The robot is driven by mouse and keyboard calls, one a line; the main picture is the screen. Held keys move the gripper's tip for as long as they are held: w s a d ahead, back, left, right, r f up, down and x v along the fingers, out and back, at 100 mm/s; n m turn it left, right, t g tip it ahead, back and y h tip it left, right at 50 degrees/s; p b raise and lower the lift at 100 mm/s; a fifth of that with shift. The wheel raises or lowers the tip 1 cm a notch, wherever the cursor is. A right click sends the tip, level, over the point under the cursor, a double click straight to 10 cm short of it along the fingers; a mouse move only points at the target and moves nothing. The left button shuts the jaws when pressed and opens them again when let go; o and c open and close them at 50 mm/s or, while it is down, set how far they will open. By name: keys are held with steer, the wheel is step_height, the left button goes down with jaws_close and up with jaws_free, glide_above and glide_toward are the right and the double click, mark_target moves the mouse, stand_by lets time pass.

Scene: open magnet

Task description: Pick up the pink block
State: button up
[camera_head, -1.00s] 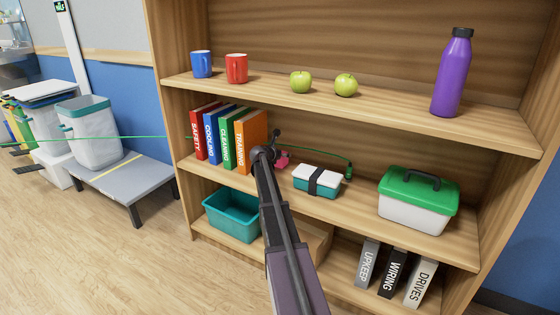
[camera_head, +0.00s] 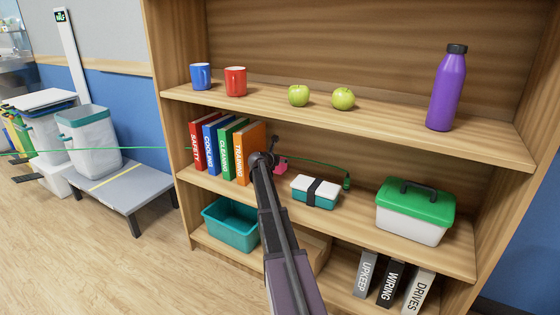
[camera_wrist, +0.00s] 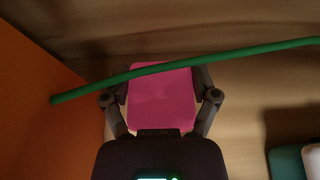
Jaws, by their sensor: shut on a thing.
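The pink block (camera_wrist: 160,97) fills the middle of the wrist view, between the two dark fingers of my gripper (camera_wrist: 160,92). The fingers are shut on its left and right sides. In the head view the block (camera_head: 280,168) shows as a small pink patch just right of the orange book, over the middle shelf. My arm hides most of the gripper (camera_head: 273,158) there. I cannot tell whether the block touches the shelf.
A green cord (camera_wrist: 240,53) crosses over the block's upper edge in the wrist view. The orange book (camera_head: 251,150) stands close on the left. A white and teal lunch box (camera_head: 301,186) sits to the right. The upper shelf (camera_head: 400,119) is overhead.

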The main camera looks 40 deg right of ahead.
steer(key=shift+r+p, duration=3.5)
steer(key=shift+r, duration=0.3)
